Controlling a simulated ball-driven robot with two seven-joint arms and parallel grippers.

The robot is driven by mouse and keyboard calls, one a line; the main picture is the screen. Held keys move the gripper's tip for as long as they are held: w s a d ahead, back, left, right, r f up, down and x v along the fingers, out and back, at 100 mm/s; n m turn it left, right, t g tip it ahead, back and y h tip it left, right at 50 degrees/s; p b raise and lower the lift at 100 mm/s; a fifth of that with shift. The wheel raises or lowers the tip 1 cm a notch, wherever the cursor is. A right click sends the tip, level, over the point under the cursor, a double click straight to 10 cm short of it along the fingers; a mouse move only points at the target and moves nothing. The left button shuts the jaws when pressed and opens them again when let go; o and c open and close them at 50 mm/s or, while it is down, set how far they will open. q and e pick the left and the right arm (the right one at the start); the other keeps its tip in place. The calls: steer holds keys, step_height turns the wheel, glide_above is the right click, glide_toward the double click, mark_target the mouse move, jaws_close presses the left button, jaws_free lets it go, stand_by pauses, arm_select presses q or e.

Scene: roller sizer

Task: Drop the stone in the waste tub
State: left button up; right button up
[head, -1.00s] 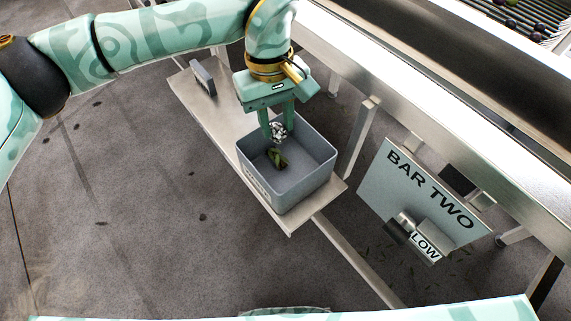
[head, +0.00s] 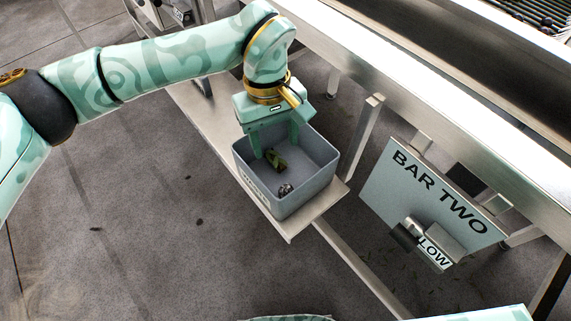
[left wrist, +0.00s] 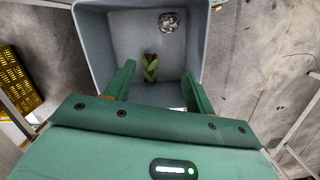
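The stone (head: 286,189) is a small grey speckled lump lying on the floor of the waste tub, near its front wall. It also shows in the left wrist view (left wrist: 168,22), close to the tub's far wall. The waste tub (head: 317,191) is a grey open box with a label on its side. A green leafy scrap (head: 275,158) lies inside it, apart from the stone. My left gripper (head: 274,154) is open and empty, its fingers reaching down into the tub's back part. My right gripper is not in view.
The tub stands on a narrow metal shelf (head: 211,125) beside a long steel rail (head: 400,85). A "BAR TWO" sign (head: 430,195) with a "LOW" knob hangs to the right. A yellow crate (left wrist: 14,80) shows in the left wrist view.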

arm_select(q)
step_height(320, 180, up, 16)
steer(key=w+p, duration=0.2)
steer(key=p, duration=0.2)
steer(key=shift+w+a, duration=0.15)
steer(key=shift+a, duration=0.25)
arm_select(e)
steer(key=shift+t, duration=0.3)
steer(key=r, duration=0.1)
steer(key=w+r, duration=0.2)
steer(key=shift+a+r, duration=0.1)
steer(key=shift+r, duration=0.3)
